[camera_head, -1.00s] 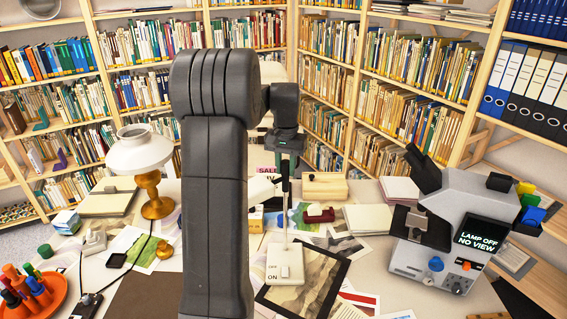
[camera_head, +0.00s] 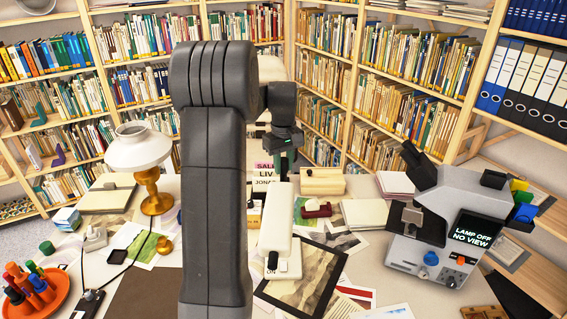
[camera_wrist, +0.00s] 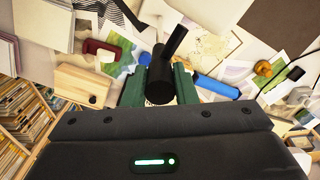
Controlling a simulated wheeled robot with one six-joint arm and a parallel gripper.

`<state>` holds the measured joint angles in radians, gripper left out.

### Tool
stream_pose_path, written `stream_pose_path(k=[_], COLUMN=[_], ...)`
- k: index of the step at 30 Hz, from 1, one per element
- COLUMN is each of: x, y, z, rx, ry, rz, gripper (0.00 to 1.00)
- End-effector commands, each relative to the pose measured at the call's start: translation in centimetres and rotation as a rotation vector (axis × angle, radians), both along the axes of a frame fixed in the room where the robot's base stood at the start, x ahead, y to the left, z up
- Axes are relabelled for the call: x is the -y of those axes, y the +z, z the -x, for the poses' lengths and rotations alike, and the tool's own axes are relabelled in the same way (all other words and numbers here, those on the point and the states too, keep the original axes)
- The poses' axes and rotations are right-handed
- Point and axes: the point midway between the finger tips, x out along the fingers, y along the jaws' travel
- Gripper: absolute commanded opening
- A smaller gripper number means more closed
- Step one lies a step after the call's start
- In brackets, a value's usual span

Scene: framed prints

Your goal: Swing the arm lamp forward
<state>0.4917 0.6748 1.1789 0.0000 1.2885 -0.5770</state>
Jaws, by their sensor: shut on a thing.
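The arm lamp's long white head (camera_head: 277,218) points toward the viewer in the head view, above its white switch base (camera_head: 290,268). The head hides the stem and part of the base.
A white-shaded table lamp (camera_head: 138,150) stands on the left. A microscope (camera_head: 450,215) with a "LAMP OFF NO VIEW" screen stands on the right. A wooden box (camera_head: 322,181), a red tape dispenser (camera_head: 316,208) and framed prints (camera_head: 305,280) lie around the lamp. Bookshelves close off the back.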

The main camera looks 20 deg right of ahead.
Motion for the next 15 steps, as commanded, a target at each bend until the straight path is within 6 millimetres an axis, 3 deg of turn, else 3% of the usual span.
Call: stream_pose_path(k=[15], x=[0.03], y=[0.12], z=[-0.09], rx=[0.004], ry=[0.088], rz=[0.003], gripper=[0.00])
